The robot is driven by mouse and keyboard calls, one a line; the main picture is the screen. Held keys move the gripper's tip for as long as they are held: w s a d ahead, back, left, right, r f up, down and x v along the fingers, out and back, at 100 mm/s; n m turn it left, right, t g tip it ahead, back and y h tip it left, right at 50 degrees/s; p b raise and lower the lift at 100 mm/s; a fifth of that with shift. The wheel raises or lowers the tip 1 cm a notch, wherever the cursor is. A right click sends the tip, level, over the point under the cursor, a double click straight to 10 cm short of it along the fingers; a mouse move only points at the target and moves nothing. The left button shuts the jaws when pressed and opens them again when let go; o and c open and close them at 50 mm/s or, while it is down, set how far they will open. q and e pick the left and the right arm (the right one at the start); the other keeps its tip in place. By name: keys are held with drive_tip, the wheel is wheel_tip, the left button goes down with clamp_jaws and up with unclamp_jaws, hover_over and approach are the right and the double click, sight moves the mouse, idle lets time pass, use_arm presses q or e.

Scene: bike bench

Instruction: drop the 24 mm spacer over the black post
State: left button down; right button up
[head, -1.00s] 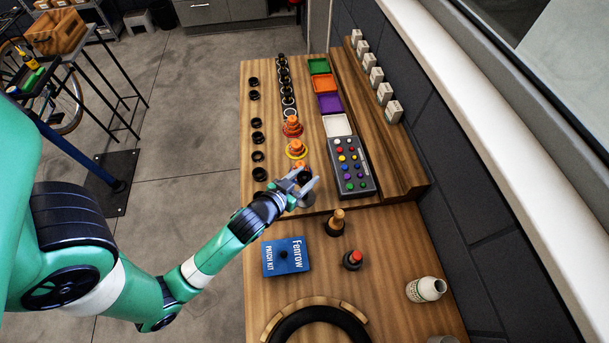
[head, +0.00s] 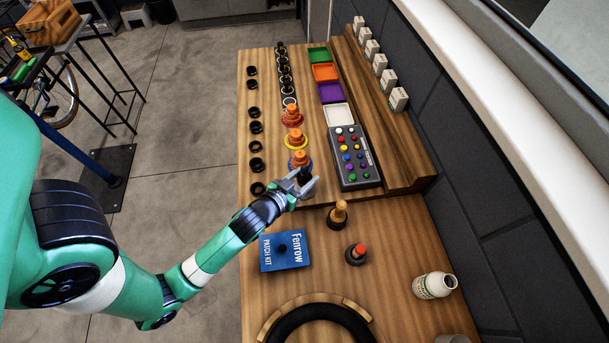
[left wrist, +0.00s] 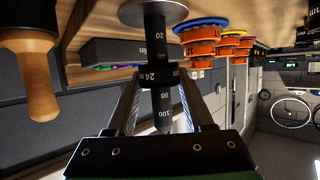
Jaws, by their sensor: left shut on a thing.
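In the left wrist view the black post (left wrist: 162,100), marked with a white scale, stands on a round silver base (left wrist: 153,13); the view is upside down. My left gripper (left wrist: 160,76) is shut on the black 24 mm spacer (left wrist: 151,77), its fingers on either side. The spacer appears to sit around the post at about mid-height, apart from the base, with the tip between my fingers. Its bore is hidden. In the head view my left gripper (head: 304,183) is at the bench beside the orange stacks; the dark part between its fingers is too small to tell apart. My right gripper is not in view.
Orange stacks on coloured rings (head: 296,138) stand just behind the gripper. Black rings (head: 256,143) line the left edge. A button box (head: 352,158) is to the right. A wooden-handled tool (head: 339,213), a red-topped tool (head: 356,252) and a blue patch kit (head: 285,264) are nearer.

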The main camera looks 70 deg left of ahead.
use_arm(q)
drive_tip(key=shift+f+b, duration=1.65)
drive_tip(key=shift+f, duration=0.5)
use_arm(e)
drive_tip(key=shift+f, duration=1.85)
use_arm(q)
drive_tip(key=shift+c, duration=1)
unclamp_jaws()
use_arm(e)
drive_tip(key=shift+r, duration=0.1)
